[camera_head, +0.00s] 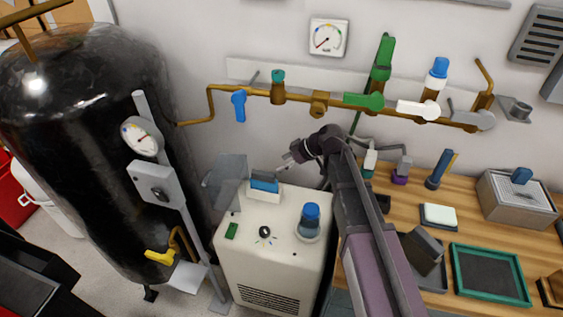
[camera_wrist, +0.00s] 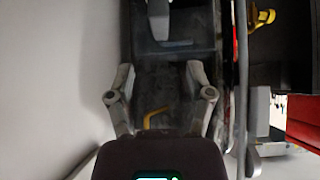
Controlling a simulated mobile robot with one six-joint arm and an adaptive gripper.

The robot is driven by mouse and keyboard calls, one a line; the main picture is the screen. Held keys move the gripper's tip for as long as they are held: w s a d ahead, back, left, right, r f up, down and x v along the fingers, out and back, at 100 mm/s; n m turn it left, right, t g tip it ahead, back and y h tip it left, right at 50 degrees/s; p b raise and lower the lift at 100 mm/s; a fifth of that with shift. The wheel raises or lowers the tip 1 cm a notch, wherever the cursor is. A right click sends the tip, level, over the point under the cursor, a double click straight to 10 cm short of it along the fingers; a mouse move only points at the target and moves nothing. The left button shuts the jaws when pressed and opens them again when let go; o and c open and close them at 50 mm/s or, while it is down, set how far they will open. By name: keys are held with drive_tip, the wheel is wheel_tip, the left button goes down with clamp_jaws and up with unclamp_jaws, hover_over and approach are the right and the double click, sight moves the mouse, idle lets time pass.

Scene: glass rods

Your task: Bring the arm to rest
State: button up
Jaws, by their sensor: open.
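My arm (camera_head: 362,205) reaches up from the lower right over the white cabinet's right side and the edge of the wooden bench. My gripper (camera_head: 286,160) is at its far end, pointing left, above and behind the cabinet top, near the wall. In the wrist view my gripper (camera_wrist: 160,80) shows two grey fingers spread apart with nothing between them. No glass rod can be made out in either view.
The white cabinet (camera_head: 268,262) carries a blue-topped block (camera_head: 264,185), a clear panel (camera_head: 226,182) and a blue-capped flask (camera_head: 310,220). A black tank (camera_head: 85,130) stands left. Brown pipes (camera_head: 225,87) run along the wall. The bench holds a green-rimmed tray (camera_head: 457,278).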

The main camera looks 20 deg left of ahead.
drive_tip(key=d+r+m+h+p, duration=0.1)
drive_tip(key=d+m+p, duration=0.1)
drive_tip(key=d, duration=0.5)
drive_tip(key=s+d+m+t+h+p, duration=0.1)
drive_tip(key=d+m, duration=0.3)
drive_tip(key=d, duration=0.4)
drive_tip(key=d+r+m+h+p, duration=0.1)
drive_tip(key=d+m+h+p, duration=0.1)
drive_tip(key=d, duration=0.6)
drive_tip(key=shift+s+d+r+m+h+p, duration=0.1)
drive_tip(key=shift+s+r+m+h+p, duration=0.2)
drive_tip(key=shift+m+p, duration=0.6)
drive_tip(key=s+d+r+m+h+p, duration=0.1)
drive_tip(key=s+d+m+h+p, duration=0.1)
drive_tip(key=d, duration=0.7)
drive_tip(key=s+d+r+m+h+p, duration=0.2)
drive_tip(key=s+d+m+p, duration=0.1)
drive_tip(key=d+m, duration=0.4)
drive_tip(key=s+d, duration=0.1)
drive_tip(key=d, duration=0.2)
drive_tip(key=shift+s+r+m, duration=0.3)
drive_tip(key=shift+s, duration=0.1)
